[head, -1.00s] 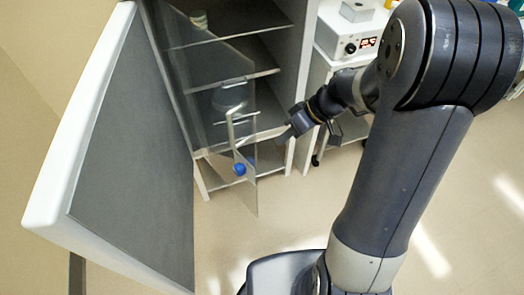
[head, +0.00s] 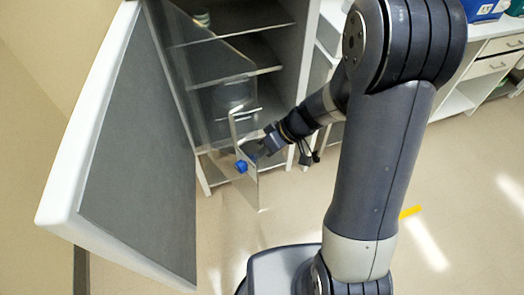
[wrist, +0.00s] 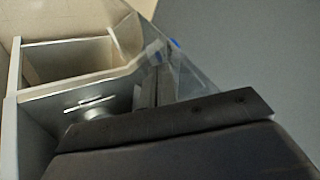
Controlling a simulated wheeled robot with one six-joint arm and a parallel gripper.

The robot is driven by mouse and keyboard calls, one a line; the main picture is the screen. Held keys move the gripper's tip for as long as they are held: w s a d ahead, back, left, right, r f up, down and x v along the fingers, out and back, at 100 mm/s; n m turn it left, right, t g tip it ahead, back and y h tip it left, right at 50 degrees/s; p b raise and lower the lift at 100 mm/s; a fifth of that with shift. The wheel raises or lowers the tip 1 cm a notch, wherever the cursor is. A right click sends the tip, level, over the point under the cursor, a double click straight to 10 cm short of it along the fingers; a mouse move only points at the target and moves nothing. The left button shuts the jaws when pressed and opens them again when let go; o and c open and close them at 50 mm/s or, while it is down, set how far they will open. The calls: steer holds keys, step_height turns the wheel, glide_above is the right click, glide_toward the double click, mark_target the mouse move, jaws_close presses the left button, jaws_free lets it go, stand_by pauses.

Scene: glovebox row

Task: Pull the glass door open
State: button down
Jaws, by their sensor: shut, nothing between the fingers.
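The glass door (head: 215,85) is a clear pane hinged on the left of a grey cabinet. It stands ajar, swung out from the opening, with a pale bar handle (head: 233,125) and a small round blue thing (head: 241,166) near its free edge. My gripper (head: 257,150) is shut and empty, close to that free edge on the cabinet side. In the wrist view the shut fingers (wrist: 155,85) are beside the clear pane (wrist: 190,75). I cannot tell whether they touch it.
A large grey panel with a white frame (head: 75,130) stands open at the left. Cabinet shelves (head: 235,70) are behind the glass, with a round vessel (head: 230,92) on one. A white bench with drawers (head: 490,62) is at the back right.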

steer(key=s+a+m+t+b, duration=0.1)
steer(key=s+a+b, duration=0.3)
steer(key=a, duration=0.5)
steer(key=shift+s+b, duration=0.35)
steer(key=shift+s, duration=0.6)
